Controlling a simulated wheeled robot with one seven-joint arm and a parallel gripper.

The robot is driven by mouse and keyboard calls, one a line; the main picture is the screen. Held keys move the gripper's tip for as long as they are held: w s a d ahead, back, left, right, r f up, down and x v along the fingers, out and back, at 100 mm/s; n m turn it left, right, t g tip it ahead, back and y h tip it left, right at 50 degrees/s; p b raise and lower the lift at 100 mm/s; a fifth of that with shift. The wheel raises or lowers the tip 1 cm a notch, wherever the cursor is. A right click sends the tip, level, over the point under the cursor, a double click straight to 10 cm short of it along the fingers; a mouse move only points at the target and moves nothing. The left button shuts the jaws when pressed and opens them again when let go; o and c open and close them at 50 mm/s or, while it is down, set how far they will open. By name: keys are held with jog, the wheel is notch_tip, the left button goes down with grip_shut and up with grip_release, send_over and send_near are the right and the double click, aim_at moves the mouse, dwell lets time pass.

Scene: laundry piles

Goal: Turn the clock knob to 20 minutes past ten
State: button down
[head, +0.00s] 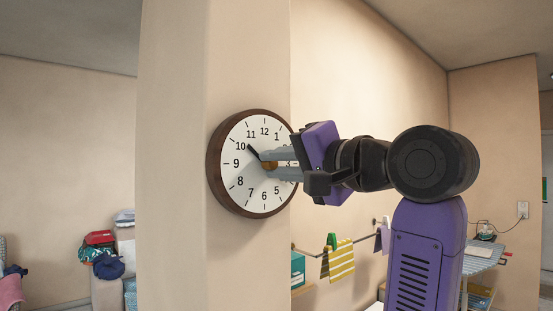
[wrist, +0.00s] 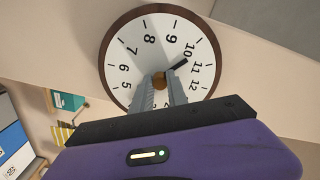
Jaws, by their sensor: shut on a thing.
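The round wall clock (head: 237,187) has a white face with numerals and a dark brown rim; it hangs on the pillar. It also shows in the wrist view (wrist: 132,52), turned on its side. A short black hand (head: 254,152) points between 10 and 11; in the wrist view the hand (wrist: 179,63) lies close to the 10. No other hand can be made out. The brass-brown knob (head: 268,166) is at the clock's centre. My gripper (head: 272,162) is shut on the knob, its grey fingers on either side, as the wrist view (wrist: 160,86) also shows. The fingers hide the 3 side of the face.
A rail with a yellow striped cloth (head: 339,262) and a green cloth runs along the wall at lower right. A drying rack (head: 483,262) stands further right. Piled laundry (head: 103,255) is at lower left. The wall around the clock is bare.

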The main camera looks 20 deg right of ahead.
jog(key=shift+d+m, duration=0.15)
jog(key=shift+m, duration=0.25)
jog(key=c, duration=1.3)
grip_release()
jog(key=b+v, duration=0.2)
jog(key=v, duration=0.5)
jog(key=shift+s, duration=0.4)
